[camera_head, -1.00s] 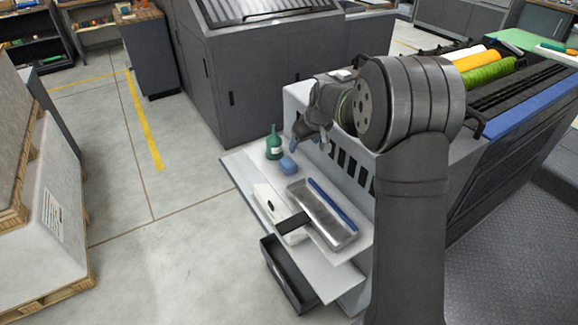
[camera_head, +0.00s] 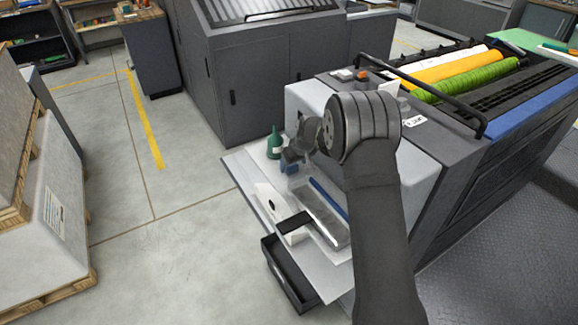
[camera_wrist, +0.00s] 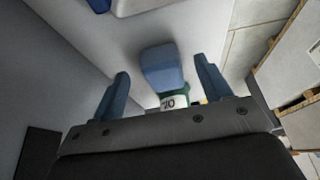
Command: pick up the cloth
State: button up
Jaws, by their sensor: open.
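The cloth (camera_wrist: 162,66) is a small blue folded pad on the light grey shelf (camera_head: 238,165). In the wrist view it lies between my two blue fingers, with a gap on each side. In the head view my gripper (camera_head: 290,162) hangs over the cloth's spot and mostly hides it. My gripper is open and empty, its fingers apart in the wrist view (camera_wrist: 161,67). I cannot tell how far the fingertips are above the shelf.
A green bottle (camera_head: 274,146) with a white label stands just beyond the cloth, close to my gripper. A metal tray (camera_head: 333,234) with a blue bar (camera_head: 327,197) and a white box (camera_head: 268,202) lie nearer. The press body (camera_head: 415,165) rises on the right.

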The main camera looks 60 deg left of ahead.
jog(key=shift+x, duration=1.3)
jog(key=c, duration=1.1)
jog(key=shift+o, duration=0.2)
jog(key=shift+r, duration=0.15)
